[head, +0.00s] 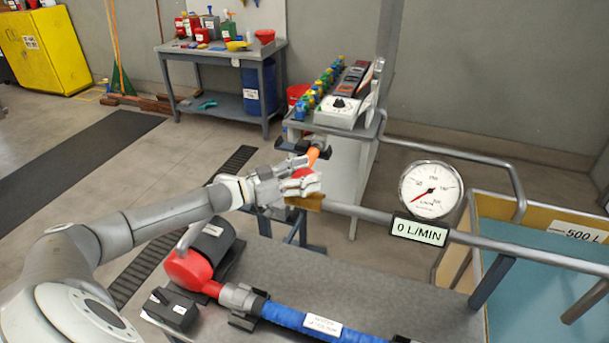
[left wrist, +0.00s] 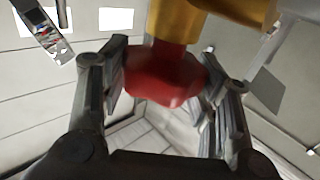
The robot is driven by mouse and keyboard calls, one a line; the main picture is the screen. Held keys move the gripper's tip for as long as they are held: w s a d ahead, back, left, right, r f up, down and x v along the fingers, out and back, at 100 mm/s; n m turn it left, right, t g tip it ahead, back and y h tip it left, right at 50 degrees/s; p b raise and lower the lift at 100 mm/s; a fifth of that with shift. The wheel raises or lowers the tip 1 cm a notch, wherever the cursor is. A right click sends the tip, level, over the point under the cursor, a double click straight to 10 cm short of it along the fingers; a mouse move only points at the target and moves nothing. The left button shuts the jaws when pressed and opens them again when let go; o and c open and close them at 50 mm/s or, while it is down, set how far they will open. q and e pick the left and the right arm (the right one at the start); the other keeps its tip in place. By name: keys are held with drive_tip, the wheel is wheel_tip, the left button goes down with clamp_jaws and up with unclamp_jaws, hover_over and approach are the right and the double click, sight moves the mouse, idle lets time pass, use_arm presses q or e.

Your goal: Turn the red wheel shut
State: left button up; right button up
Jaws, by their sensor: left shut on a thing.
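The red wheel (left wrist: 165,78) sits under a yellow valve body (left wrist: 185,18) in the left wrist view, between the two fingers of my left gripper (left wrist: 165,85). In the head view my left gripper (head: 298,182) is at the pipe's left end, and a little of the red wheel (head: 301,173) shows among its fingers. The gripper is shut on the wheel. The brass-coloured valve body (head: 308,202) is just below the fingers. The gauge (head: 430,190) has its needle at the low end, and the display (head: 419,230) reads 0 L/MIN. My right gripper is not in view.
A red pump (head: 192,270) with a blue hose (head: 305,318) lies on the grey bench (head: 370,285) below. The pipe (head: 480,242) runs right to a tank (head: 540,250) marked 500 L. A cart (head: 345,140) with a control box stands behind.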

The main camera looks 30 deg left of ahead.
use_arm(q)
drive_tip(key=shift+r, duration=0.1)
drive_tip(key=o, duration=0.9)
drive_tip(key=shift+o, duration=0.6)
drive_tip(key=shift+w, duration=0.1)
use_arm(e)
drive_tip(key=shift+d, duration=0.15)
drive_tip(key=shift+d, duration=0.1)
use_arm(q)
drive_tip(key=shift+s+a+f, duration=0.2)
drive_tip(key=shift+s+a, duration=0.15)
drive_tip(key=shift+s, duration=0.25)
drive_tip(key=v, duration=1)
drive_tip(key=shift+s, duration=0.25)
drive_tip(key=shift+a+r, duration=0.15)
drive_tip(key=shift+a, duration=0.05)
